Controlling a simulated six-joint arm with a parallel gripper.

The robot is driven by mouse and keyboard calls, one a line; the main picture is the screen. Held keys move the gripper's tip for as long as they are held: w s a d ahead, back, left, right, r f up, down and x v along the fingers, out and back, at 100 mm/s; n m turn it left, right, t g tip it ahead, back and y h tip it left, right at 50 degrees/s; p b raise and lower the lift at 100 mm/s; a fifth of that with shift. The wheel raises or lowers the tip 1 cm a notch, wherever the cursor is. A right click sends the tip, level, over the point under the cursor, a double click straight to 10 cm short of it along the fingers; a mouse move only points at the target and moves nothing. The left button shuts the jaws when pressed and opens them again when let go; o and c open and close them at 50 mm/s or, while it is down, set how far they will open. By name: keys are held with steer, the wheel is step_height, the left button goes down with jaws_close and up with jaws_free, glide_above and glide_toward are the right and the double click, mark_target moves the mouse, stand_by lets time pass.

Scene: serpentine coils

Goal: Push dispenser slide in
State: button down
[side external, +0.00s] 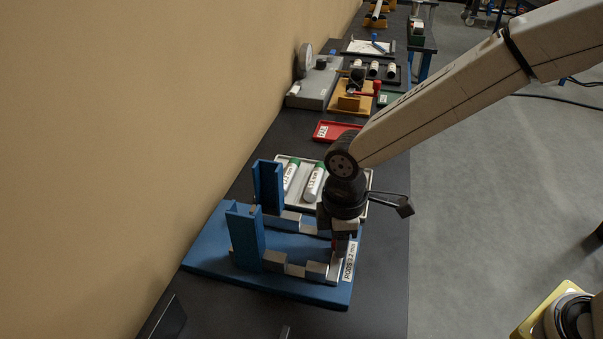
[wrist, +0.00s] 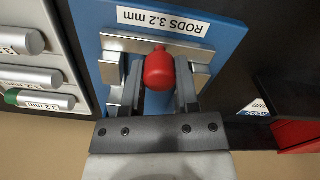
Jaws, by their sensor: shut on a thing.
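The rod dispenser has a blue base plate (side external: 215,265) with two upright blue channels (side external: 246,238) and metal rails with blocks (side external: 295,270). Its label RODS 3.2 mm (side external: 349,262) is at the right end and also shows in the wrist view (wrist: 163,22). The slide's red knob (wrist: 159,70) stands in front of a metal crosspiece (wrist: 125,43) in the wrist view. My gripper (wrist: 159,84) is shut on the knob, one finger on each side. In the side view my gripper (side external: 340,232) is over the right end of the dispenser and hides most of the knob.
A pale tray (side external: 282,160) with green-capped tubes lies just behind the dispenser; the tubes also show in the wrist view (wrist: 38,101). A red tray (side external: 345,129) and grey equipment (side external: 318,88) stand farther back. A tan wall (side external: 120,130) borders the dark bench on the left.

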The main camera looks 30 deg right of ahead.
steer(key=shift+w+a, duration=0.1)
steer(key=shift+w+a+r, duration=0.15)
steer(key=shift+w+a, duration=2.75)
steer(key=shift+w, duration=0.05)
steer(key=shift+c, duration=1.8)
jaws_free()
step_height(320, 180, up, 8)
steer(key=shift+f, duration=0.2)
